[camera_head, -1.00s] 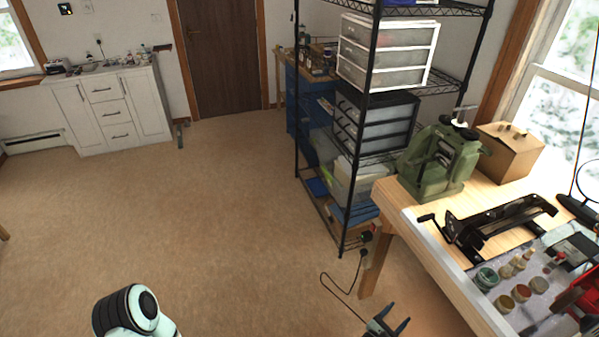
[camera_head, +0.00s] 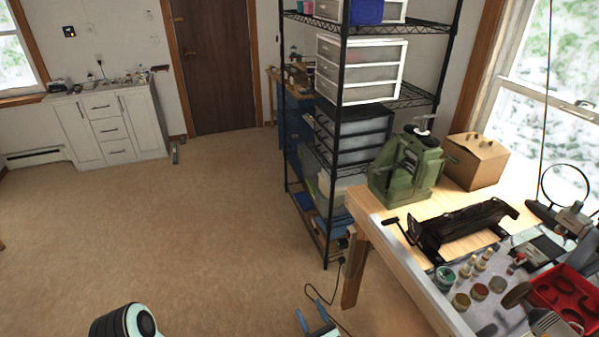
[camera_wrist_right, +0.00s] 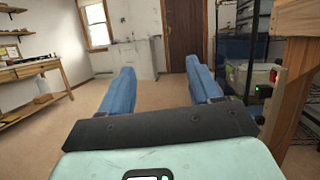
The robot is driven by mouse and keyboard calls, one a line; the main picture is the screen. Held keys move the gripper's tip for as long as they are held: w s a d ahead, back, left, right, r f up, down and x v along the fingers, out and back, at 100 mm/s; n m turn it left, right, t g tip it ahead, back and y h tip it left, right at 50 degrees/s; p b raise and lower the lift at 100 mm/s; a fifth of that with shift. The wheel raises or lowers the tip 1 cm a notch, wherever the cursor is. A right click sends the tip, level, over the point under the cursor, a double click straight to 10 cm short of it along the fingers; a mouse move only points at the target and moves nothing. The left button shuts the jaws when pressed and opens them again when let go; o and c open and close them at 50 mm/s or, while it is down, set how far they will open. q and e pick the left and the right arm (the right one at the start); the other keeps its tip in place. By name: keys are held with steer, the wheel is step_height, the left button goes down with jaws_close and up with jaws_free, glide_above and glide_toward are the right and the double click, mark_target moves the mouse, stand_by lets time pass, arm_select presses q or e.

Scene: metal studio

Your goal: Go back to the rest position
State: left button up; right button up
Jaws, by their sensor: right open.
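My right gripper (camera_head: 314,322) shows at the bottom of the head view, low over the floor and left of the workbench's front leg. In the right wrist view its two blue fingers (camera_wrist_right: 163,92) stand wide apart with nothing between them. Part of my arm shows at the bottom left of the head view, but no left gripper fingers are visible there.
A wooden workbench (camera_head: 393,252) stands at the right, with a green machine (camera_head: 405,170), a cardboard box (camera_head: 474,160), jars and a red tray (camera_head: 566,293). A black wire shelf (camera_head: 338,190) stands behind it. A white cabinet (camera_head: 110,125) is far left. The middle floor is clear.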

steer(key=s+a+n+g+y, duration=0.7)
steer(key=s+a+n+g, duration=0.2)
steer(key=s+g, duration=0.1)
steer(key=s+f+n+g+h, duration=0.2)
steer(key=s+f+n+g, duration=0.3)
steer(key=s, duration=0.4)
steer(key=s+f+n+g+h, duration=0.2)
steer(key=s+n+g, duration=0.2)
steer(key=s+g, duration=0.3)
steer(key=s+d+n+t+h, duration=0.1)
steer(key=s+d+n+h, duration=0.1)
steer(key=d, duration=0.4)
steer(key=s+d+n+t+h, duration=0.1)
steer(key=s+d+n+h, duration=0.1)
steer(key=d, duration=0.4)
steer(key=s+d+f+n+t+h, duration=0.1)
steer(key=s+d+n+h, duration=0.1)
steer(key=d+h, duration=0.3)
steer(key=shift+d+n+p, duration=0.4)
steer(key=shift+d+n, duration=0.2)
steer(key=shift+n, duration=0.3)
steer(key=shift+f, duration=0.1)
steer(key=c, duration=0.4)
